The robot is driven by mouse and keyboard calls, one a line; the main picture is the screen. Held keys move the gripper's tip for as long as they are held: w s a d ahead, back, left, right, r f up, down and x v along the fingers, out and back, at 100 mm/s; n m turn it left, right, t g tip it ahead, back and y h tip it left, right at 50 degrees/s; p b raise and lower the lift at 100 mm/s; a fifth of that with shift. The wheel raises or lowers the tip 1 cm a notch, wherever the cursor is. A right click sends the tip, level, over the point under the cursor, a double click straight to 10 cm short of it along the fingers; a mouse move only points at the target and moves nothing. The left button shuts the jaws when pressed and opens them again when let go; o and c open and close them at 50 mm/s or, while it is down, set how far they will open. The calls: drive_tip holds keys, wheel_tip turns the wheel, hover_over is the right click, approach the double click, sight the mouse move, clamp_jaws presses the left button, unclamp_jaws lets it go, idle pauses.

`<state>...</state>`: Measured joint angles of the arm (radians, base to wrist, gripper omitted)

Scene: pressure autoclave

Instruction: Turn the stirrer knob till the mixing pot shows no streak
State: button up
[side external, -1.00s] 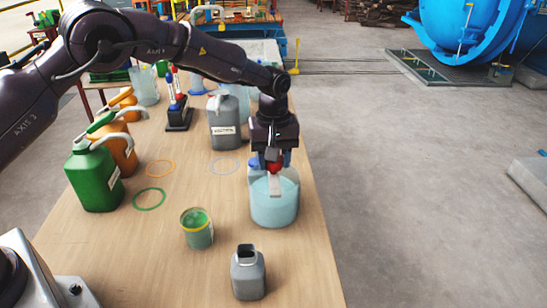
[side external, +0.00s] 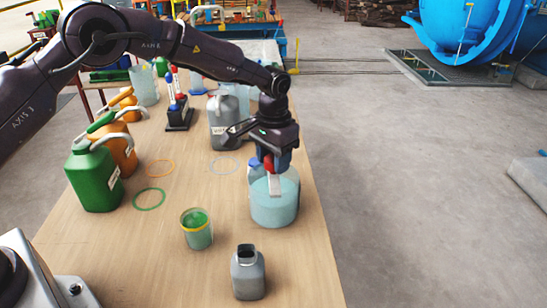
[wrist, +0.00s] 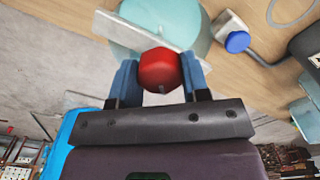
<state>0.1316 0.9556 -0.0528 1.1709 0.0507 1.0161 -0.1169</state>
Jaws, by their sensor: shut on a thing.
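The mixing pot (side external: 274,211) is a pale blue, see-through tub near the right edge of the wooden table. A pale flat bar crosses its top; no streak can be made out at this size. The red stirrer knob (side external: 267,164) sits above the pot, partly hidden by my gripper (side external: 276,161) in the side view. In the wrist view the knob (wrist: 160,70) lies between the two blue fingers of my gripper (wrist: 159,76), which is shut on it. The pot's rim also shows there, behind the knob.
A small grey can (side external: 248,275) and a green-filled cup (side external: 197,230) stand in front of the pot. A green jug (side external: 94,178) and orange jugs stand at left. A larger grey jug (side external: 222,125) is close behind my gripper. Open table lies between.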

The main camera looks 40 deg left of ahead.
drive_tip(key=m, duration=0.5)
drive_tip(key=shift+r+m, duration=0.1)
drive_tip(key=shift+m, duration=0.2)
drive_tip(key=m, duration=1.1)
drive_tip(key=shift+m, duration=0.4)
drive_tip(key=m, duration=0.5)
drive_tip(key=shift+m, duration=0.4)
drive_tip(key=o, duration=0.9)
wheel_tip(320, 180, up, 13)
drive_tip(key=shift+f, duration=0.1)
